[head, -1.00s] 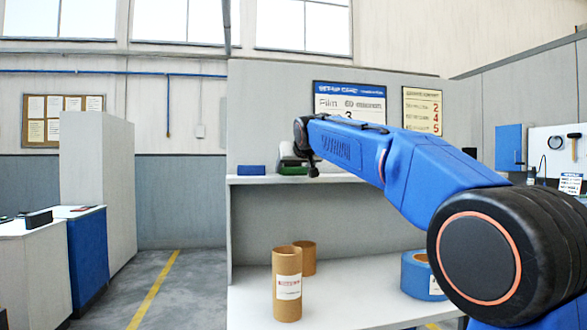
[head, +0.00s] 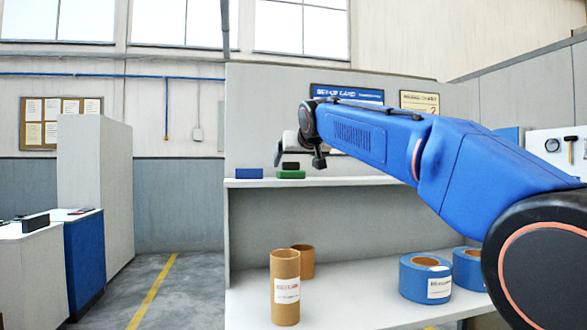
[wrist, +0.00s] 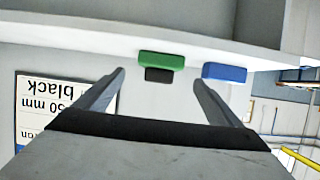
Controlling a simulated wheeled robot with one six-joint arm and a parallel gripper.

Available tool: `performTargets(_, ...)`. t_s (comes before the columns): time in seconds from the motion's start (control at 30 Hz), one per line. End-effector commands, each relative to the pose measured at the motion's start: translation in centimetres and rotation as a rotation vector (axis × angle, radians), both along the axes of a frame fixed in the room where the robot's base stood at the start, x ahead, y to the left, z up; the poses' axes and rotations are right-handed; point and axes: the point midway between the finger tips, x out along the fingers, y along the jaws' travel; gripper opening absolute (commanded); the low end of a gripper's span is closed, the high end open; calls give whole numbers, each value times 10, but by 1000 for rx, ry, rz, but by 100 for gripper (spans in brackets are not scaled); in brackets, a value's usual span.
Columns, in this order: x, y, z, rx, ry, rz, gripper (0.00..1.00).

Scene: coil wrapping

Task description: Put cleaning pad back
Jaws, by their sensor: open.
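The cleaning pad appears to be the green block with a black part on top (head: 291,174), resting on the upper shelf (head: 340,181). In the upside-down wrist view the green block (wrist: 161,61) and its black part (wrist: 158,75) show between the fingertips, farther off. My gripper (head: 298,158) is open and empty, just above and in front of the pad in the head view. Its two fingers also show in the wrist view (wrist: 159,77), apart from the pad. A blue block (head: 249,174) lies left of the pad on the same shelf.
Cardboard tubes (head: 286,290) and blue tape rolls (head: 425,278) stand on the lower counter (head: 350,305). A back panel with signs (head: 347,93) rises behind the shelf. The shelf right of the pad looks clear.

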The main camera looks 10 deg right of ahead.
Motion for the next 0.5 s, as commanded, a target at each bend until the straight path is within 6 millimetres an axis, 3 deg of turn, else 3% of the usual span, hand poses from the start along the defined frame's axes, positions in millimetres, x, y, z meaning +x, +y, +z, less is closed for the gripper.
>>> performTargets(0.2, -28, 0, 12, 0, -1, 1, 89)
performTargets(0.5, -37, 0, 15, 0, 1, 1, 89)
